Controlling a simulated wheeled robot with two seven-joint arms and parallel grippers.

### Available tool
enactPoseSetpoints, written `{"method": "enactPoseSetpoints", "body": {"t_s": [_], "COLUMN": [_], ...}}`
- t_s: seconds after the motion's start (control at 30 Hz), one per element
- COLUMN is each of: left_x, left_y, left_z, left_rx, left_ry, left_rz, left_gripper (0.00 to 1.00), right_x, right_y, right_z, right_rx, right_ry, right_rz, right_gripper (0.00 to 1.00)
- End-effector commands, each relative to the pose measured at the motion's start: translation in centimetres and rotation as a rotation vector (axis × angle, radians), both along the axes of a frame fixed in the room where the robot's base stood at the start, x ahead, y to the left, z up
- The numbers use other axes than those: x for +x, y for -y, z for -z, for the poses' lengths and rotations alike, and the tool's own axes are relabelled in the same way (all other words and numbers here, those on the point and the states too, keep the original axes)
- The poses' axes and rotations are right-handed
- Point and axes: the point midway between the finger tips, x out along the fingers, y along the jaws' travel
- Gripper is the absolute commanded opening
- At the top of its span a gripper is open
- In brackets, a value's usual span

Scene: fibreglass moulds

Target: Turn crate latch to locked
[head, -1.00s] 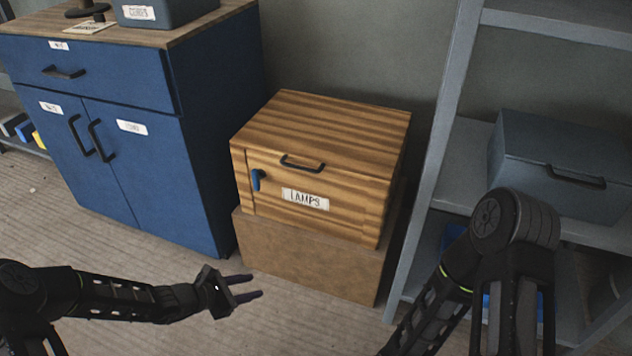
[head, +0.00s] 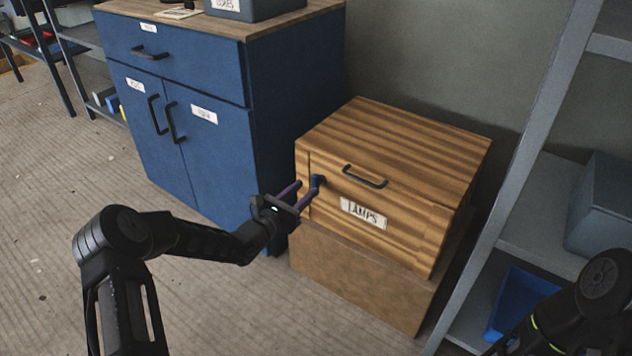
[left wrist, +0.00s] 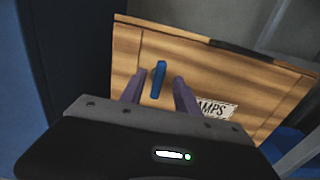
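The wooden crate (head: 400,215) with a "LAMPS" label stands on a brown box. Its blue latch (head: 318,183) is on the left of the front face, and its lever hangs downward. In the left wrist view the latch (left wrist: 158,80) shows between the fingers, pointing roughly up and down in that picture. My left gripper (head: 300,197) is open at the latch, with the fingertips close to the crate front. In the left wrist view the left gripper (left wrist: 155,88) has a gap on both sides of the latch. My right gripper is out of view.
The brown box (head: 360,275) supports the crate. A blue cabinet (head: 215,115) stands close on the left. A grey shelf unit (head: 525,170) with a grey bin (head: 600,210) is on the right. The floor in front is clear.

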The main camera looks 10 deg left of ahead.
Motion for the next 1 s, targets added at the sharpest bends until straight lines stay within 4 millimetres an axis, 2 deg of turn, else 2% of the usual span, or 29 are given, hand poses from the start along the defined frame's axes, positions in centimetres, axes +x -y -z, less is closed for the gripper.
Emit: {"method": "enactPoseSetpoints", "body": {"t_s": [0.33, 0.5, 0.7, 1.0], "left_x": [4.8, 5.6, 5.6, 5.6], "left_y": [2.0, 2.3, 2.3, 2.3], "left_z": [0.2, 0.0, 0.0, 0.0], "left_rx": [0.001, 0.000, 0.000, 0.001], "left_ry": [0.001, 0.000, 0.000, 0.000], "left_rz": [0.002, 0.001, 0.001, 0.001], "left_gripper": [0.38, 0.38, 0.38, 0.15], "right_x": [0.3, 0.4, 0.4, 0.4], "right_y": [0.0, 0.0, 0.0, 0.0], "right_z": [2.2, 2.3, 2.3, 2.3], "right_rx": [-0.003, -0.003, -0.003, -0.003], "right_ry": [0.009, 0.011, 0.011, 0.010], "right_rz": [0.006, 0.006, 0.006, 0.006], "right_gripper": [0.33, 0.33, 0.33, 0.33]}}
